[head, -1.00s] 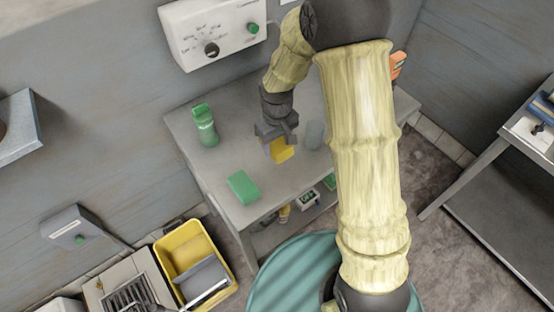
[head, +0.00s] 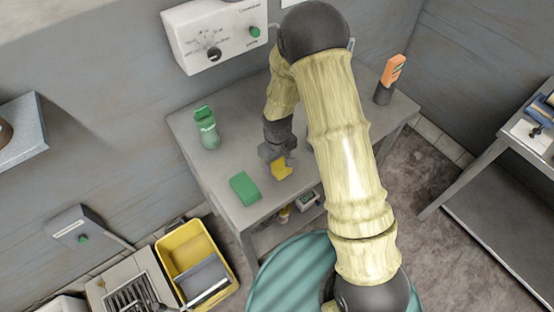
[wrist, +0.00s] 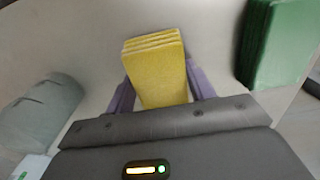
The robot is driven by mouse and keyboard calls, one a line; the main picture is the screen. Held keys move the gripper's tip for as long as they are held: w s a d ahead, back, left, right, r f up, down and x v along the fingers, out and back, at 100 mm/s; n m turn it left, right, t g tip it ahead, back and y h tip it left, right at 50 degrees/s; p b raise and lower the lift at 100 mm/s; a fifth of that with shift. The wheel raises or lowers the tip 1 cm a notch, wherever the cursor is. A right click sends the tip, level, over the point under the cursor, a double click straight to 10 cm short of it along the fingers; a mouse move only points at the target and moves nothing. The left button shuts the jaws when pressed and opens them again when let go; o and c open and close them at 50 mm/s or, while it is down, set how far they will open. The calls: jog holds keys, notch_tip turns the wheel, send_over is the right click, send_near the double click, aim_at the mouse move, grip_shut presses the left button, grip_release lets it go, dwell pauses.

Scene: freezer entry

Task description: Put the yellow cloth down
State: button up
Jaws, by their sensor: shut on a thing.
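The yellow cloth (head: 281,170) is a folded stack with several layers at its edge. It also fills the middle of the wrist view (wrist: 156,66). My gripper (head: 277,160) is shut on the cloth, with a purple-grey finger on each side of it in the wrist view (wrist: 160,88). The cloth is over the grey table (head: 232,209), near its front edge and right of the green cloth. I cannot tell whether its underside touches the tabletop.
A green folded cloth (head: 245,188) lies on the table; it also shows in the wrist view (wrist: 272,45). A green bottle (head: 207,128) stands behind it. An orange-topped container (head: 391,72) stands at the table's far right. A yellow bucket (head: 187,249) is on the floor below.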

aim_at(278, 161)
jog(key=shift+f, duration=0.25)
jog(key=o, duration=1)
jog(key=shift+c, duration=0.2)
jog(key=shift+s, duration=0.1)
jog(key=shift+s+r, duration=0.1)
jog(key=shift+a+r, duration=0.2)
jog(key=shift+r, duration=0.35)
notch_tip(278, 161, up, 11)
jog(key=b, duration=0.2)
jog(key=shift+w+d+r, duration=0.15)
jog(key=shift+w+d, duration=0.05)
